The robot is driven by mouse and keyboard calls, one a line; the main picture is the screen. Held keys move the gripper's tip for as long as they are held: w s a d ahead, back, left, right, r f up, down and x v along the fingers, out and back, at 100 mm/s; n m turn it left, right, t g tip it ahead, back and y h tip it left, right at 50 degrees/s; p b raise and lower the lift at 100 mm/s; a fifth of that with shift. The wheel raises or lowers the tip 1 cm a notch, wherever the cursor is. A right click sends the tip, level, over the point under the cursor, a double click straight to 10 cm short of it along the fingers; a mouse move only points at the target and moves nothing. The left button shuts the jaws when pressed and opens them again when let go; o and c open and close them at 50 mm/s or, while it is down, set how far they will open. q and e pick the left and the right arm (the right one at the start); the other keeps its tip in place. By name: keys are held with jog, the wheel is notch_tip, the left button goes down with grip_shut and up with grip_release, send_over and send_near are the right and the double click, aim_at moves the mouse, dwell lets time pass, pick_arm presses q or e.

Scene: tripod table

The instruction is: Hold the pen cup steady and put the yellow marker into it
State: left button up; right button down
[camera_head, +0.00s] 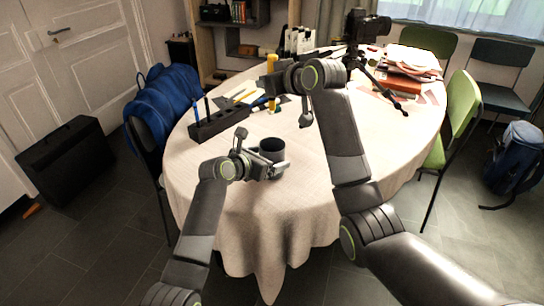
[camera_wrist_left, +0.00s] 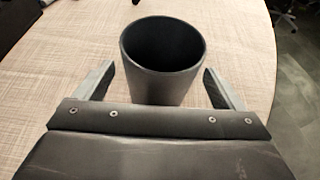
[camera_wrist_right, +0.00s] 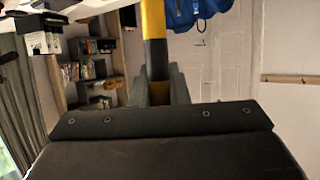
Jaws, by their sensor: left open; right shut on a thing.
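The pen cup (camera_head: 272,147) is a dark grey, empty-looking cylinder standing upright on the near part of the table. In the left wrist view the cup (camera_wrist_left: 163,62) stands between the two fingers of my left gripper (camera_wrist_left: 158,72), which is open with a gap at each side. My left gripper (camera_head: 262,168) is low at the cup's near side in the head view. The yellow marker (camera_head: 271,98) hangs upright from my right gripper (camera_head: 272,79), beyond the cup and apart from it. In the right wrist view my right gripper (camera_wrist_right: 158,80) is shut on the marker (camera_wrist_right: 154,18), at its dark band.
A black desk organizer (camera_head: 222,122) with pens stands left of the cup. Papers and small items (camera_head: 245,94) lie behind it. A camera tripod (camera_head: 376,72) and a stack of books (camera_head: 398,82) stand at the back right. The cloth right of the cup is clear.

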pick_arm(q)
jog(key=shift+x, duration=1.25)
jog(key=c, duration=1.1)
jog(key=shift+c, duration=0.3)
pick_arm(e)
notch_tip(320, 180, down, 13)
jog(key=c, duration=1.3)
grip_release()
jog(key=v, duration=1.2)
